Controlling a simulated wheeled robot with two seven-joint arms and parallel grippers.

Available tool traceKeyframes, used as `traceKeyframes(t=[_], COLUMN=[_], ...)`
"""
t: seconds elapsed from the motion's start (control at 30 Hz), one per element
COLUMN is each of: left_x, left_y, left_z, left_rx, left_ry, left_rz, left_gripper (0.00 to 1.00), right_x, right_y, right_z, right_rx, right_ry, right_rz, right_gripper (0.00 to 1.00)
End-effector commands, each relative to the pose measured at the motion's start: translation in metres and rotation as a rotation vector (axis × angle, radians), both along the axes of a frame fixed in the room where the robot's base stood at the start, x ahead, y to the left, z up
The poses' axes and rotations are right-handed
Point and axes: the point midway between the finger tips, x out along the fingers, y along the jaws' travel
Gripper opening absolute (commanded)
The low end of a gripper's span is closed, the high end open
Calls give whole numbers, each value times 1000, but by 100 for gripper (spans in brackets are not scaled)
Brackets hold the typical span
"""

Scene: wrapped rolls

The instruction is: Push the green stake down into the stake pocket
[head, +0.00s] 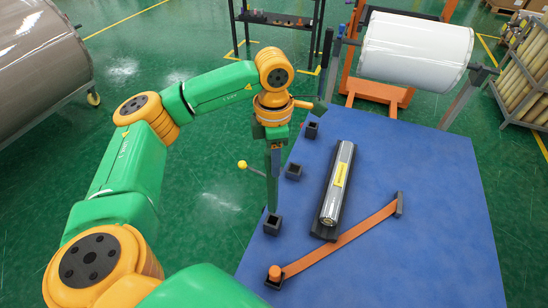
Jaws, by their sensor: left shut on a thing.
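The green stake (273,185) is long and thin and hangs upright below my left gripper (275,146), which is shut on its upper part. Its lower end is at or just above the mouth of a dark square stake pocket (272,225) on the left side of the blue table. I cannot tell whether the tip is inside the pocket. Two more dark pockets stand behind it, a middle one (294,171) and a far one (311,130). My right gripper is not in view.
A silver roll with a yellow label (338,185) lies on a dark cradle on the blue table (440,220). An orange strap (345,237) runs in front of it. A yellow-knobbed rod (243,165) is left of the stake. A white roll (415,48) is behind.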

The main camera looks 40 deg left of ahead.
Motion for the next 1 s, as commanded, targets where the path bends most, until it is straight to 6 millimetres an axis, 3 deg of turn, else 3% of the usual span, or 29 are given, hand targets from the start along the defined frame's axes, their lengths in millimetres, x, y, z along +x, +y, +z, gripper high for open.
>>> traceKeyframes(t=[0.5, 1.0], left_x=[0, 0], left_y=[0, 0], left_z=[-56, -58], left_rx=[-1, -1], left_ry=[-1, -1], left_rz=[-1, -1], left_gripper=[0, 0], right_x=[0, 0], right_y=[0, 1], right_z=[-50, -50], right_rx=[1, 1], right_ry=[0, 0], right_rz=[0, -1], right_gripper=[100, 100])
